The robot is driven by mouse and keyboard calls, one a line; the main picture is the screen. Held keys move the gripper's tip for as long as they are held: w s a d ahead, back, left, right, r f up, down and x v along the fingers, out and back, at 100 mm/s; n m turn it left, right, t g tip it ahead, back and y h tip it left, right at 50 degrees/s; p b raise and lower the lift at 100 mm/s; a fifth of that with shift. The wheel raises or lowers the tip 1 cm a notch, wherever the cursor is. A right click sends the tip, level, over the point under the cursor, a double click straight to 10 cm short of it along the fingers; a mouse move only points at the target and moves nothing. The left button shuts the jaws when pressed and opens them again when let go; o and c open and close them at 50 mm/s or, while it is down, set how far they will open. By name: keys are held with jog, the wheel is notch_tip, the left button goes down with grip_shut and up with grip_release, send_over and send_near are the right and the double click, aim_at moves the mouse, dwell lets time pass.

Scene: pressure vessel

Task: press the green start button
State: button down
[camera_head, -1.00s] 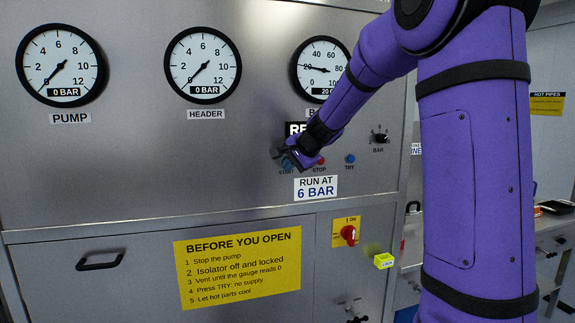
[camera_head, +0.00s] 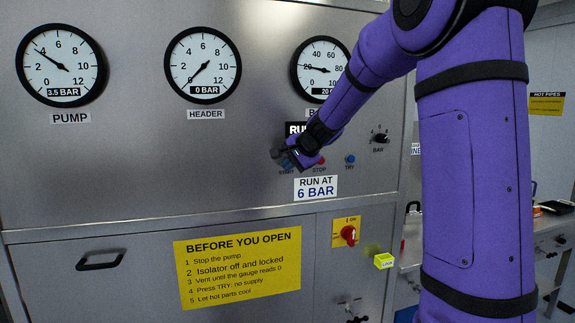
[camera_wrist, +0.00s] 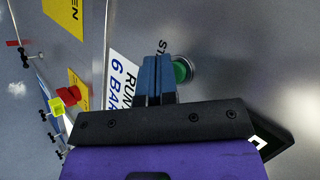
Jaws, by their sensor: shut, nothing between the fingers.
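The green start button (camera_wrist: 182,71) shows in the wrist view, round in a pale ring on the steel panel, beside my fingertips. In the head view my gripper hides it, above the START label (camera_head: 286,171). My gripper (camera_head: 286,157) is at the panel there, and its blue fingers (camera_wrist: 157,62) are shut with nothing between them. The fingertips partly overlap the button's edge in the wrist view; I cannot tell whether they touch it. The pump gauge (camera_head: 62,66) reads 3.5 BAR.
Right of my gripper are the red STOP button (camera_head: 320,161) and the blue TRY button (camera_head: 350,158). Below are the RUN AT 6 BAR label (camera_head: 316,188) and a red isolator knob (camera_head: 348,235). The header gauge (camera_head: 203,65) reads 0 BAR.

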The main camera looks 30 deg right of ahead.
jog(key=shift+s, duration=0.15)
jog(key=s, duration=0.2)
jog(key=s+a, duration=0.1)
jog(key=s, duration=0.2)
jog(key=shift+s+a, duration=0.35)
dwell(0.9)
jog(key=s+a+n+g, duration=0.2)
jog(key=s+a+n, duration=0.4)
jog(key=s, duration=0.5)
jog(key=s+a+n+g, duration=0.1)
jog(key=s+a+n, duration=0.4)
jog(key=s+a, duration=0.45)
jog(key=s+d+f+n+g+h, duration=0.1)
jog(key=s+f+n, duration=0.1)
jog(key=s, duration=0.9)
jog(key=shift+d+f+n+g, duration=0.2)
jog(key=shift+n+g, duration=0.1)
jog(key=shift+n, duration=0.3)
